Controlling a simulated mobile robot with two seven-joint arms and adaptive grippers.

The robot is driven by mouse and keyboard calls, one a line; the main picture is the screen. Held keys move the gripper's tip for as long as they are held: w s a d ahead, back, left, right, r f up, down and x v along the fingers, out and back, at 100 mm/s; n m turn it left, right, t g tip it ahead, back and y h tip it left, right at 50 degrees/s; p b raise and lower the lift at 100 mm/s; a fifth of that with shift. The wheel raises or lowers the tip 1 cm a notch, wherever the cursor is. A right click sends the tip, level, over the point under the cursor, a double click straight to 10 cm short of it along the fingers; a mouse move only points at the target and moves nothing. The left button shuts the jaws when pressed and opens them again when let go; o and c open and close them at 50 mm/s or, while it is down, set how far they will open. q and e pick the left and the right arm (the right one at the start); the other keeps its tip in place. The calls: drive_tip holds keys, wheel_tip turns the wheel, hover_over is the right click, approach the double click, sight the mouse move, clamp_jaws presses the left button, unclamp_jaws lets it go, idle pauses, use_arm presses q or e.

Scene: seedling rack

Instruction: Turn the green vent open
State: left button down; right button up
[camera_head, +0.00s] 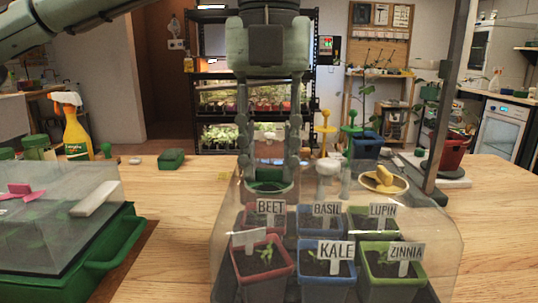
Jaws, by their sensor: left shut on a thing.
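The green vent (269,187) is a round disc on top of the clear dome, at its back left. My left gripper (268,170) points straight down over it, with one finger on each side, and is shut on it. The fingers partly hide the vent, so I cannot tell how far it is turned. The clear dome (440,225) covers several labelled seedling pots. A yellow vent (385,180) with a brown grip sits at the dome's back right. My right gripper is not in view.
A second clear lid (60,225) with a pink vent (20,190) covers a green tray (110,255) at left. A yellow spray bottle (75,135) and a green box (171,158) stand behind. A dark post (448,95) rises at right. Bare wood (500,230) lies beyond the dome.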

sight(270, 169)
use_arm(q)
drive_tip(key=c, duration=1.2)
unclamp_jaws()
drive_tip(key=shift+o, duration=0.2)
drive_tip(key=shift+r, duration=0.1)
wheel_tip(270, 169, up, 12)
